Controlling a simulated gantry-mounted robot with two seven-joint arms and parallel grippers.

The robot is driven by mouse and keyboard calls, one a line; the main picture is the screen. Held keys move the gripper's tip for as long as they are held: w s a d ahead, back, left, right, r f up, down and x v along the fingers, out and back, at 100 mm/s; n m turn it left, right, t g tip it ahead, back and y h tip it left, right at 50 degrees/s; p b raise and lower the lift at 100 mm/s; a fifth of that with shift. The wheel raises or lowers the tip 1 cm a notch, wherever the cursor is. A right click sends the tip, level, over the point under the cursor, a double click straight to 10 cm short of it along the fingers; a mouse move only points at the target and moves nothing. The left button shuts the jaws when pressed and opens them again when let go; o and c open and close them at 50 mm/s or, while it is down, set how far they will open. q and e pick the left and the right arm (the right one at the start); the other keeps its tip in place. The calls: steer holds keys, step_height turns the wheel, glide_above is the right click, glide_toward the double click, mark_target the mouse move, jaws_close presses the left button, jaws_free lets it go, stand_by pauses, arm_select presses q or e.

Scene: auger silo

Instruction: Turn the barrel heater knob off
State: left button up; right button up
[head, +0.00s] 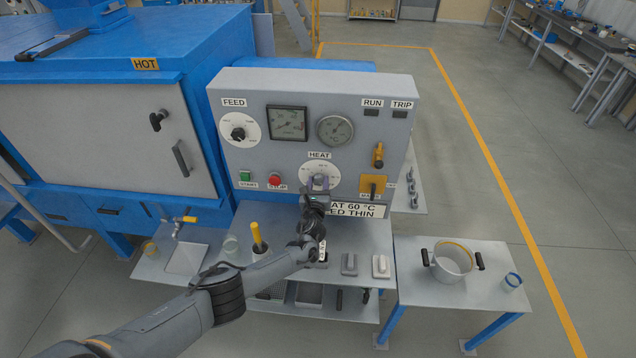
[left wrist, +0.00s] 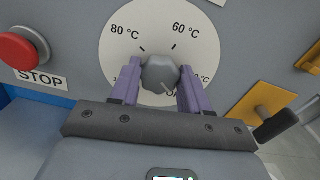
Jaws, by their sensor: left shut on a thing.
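The barrel heater knob, a dark grey knob (left wrist: 161,74) on a white dial marked 80 °C and 60 °C, sits in the middle of the left wrist view. Its round white dial (head: 307,170) shows under the HEAT label on the grey control panel (head: 245,157) in the head view. My left gripper (left wrist: 160,80) has its two purple fingers on either side of the knob, shut on it. It also shows at the dial in the head view (head: 319,184). The lower dial marks are partly hidden by the fingers. My right gripper is not in view.
A red STOP button (left wrist: 20,50) is left of the dial and a yellow switch plate (left wrist: 262,104) is right. Above are the FEED knob (head: 238,133) and two gauges. A pot (head: 453,263) stands on the right table; a bench with several small items lies below the panel.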

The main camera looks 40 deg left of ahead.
arm_select(q)
steer(key=shift+m, duration=0.7)
steer(key=o, duration=1.1)
steer(key=shift+c, duration=0.2)
steer(key=shift+s+d+r+p, duration=0.15)
steer(key=shift+s+d+p, duration=0.25)
steer(key=shift+p, duration=0.3)
steer(key=p+v, duration=0.3)
steer(key=v, duration=0.6)
steer(key=shift+s+p, duration=0.4)
